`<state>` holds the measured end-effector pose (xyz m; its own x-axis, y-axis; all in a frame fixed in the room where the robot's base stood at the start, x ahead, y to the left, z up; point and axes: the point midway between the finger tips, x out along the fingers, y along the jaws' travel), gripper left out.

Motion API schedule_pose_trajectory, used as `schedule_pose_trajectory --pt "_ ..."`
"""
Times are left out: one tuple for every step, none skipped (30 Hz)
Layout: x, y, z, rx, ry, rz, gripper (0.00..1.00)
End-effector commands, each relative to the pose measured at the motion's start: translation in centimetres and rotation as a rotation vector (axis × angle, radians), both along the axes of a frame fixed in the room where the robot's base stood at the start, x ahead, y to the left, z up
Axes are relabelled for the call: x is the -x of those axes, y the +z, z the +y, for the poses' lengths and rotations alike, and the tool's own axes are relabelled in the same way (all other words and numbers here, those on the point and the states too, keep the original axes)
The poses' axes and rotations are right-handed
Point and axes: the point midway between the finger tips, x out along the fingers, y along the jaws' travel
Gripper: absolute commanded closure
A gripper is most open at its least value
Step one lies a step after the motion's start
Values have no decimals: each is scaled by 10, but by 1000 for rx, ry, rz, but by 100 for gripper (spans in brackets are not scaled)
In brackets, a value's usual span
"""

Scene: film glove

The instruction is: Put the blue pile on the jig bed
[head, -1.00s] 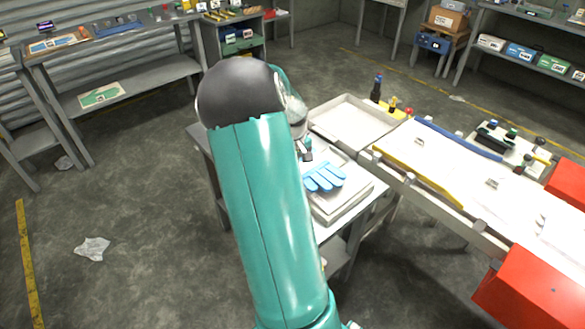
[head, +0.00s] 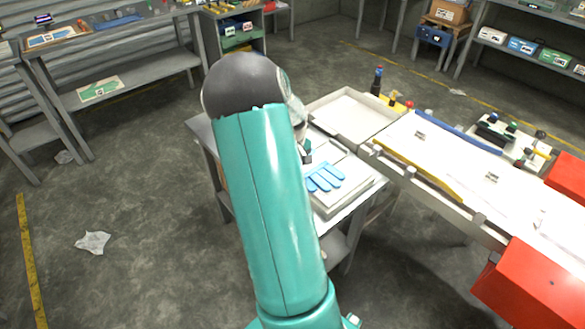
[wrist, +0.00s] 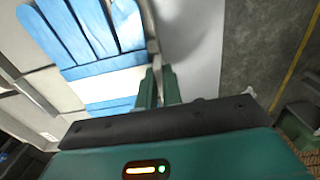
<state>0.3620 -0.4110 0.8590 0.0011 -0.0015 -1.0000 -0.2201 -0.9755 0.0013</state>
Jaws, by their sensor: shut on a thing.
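The blue pile (head: 325,177) looks like flat blue gloves with the fingers spread. It lies on or just above a pale tray (head: 330,210) on a small grey table; I cannot tell if it is clear of the tray. In the wrist view the blue pile (wrist: 85,38) has a white band across its cuff. My gripper (wrist: 157,84) is shut on the cuff's edge. In the head view my arm mostly hides the gripper. A long white bed (head: 455,165) with yellow and blue side rails, likely the jig bed, stands right of the table.
An empty shallow tray (head: 355,116) sits behind the pile. Red boxes (head: 530,287) flank the bed's near right side. A small board with dark fittings (head: 510,135) stands beyond the bed. Shelves line the back. The floor at left is open, with crumpled paper (head: 93,242).

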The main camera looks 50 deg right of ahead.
Motion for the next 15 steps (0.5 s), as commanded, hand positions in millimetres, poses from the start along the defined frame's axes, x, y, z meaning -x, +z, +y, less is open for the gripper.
schedule_pose_trajectory --pt "0 0 0 0 0 0 100" --pt "0 0 0 0 0 0 100" --pt "0 0 0 0 0 0 100" --pt "0 0 0 0 0 0 100" --pt "0 0 0 0 0 0 100" --pt "0 0 0 0 0 0 87" --pt "0 0 0 0 0 -1 81" --pt "0 0 0 0 0 -1 75" --pt "0 0 0 0 0 -1 67" --pt "0 0 0 0 0 -1 67" --pt "0 0 0 0 0 -1 67" --pt "0 0 0 0 0 -1 67" --pt "0 0 0 0 0 -1 67" --pt "0 0 0 0 0 -1 67" --pt "0 0 0 0 0 -1 67"
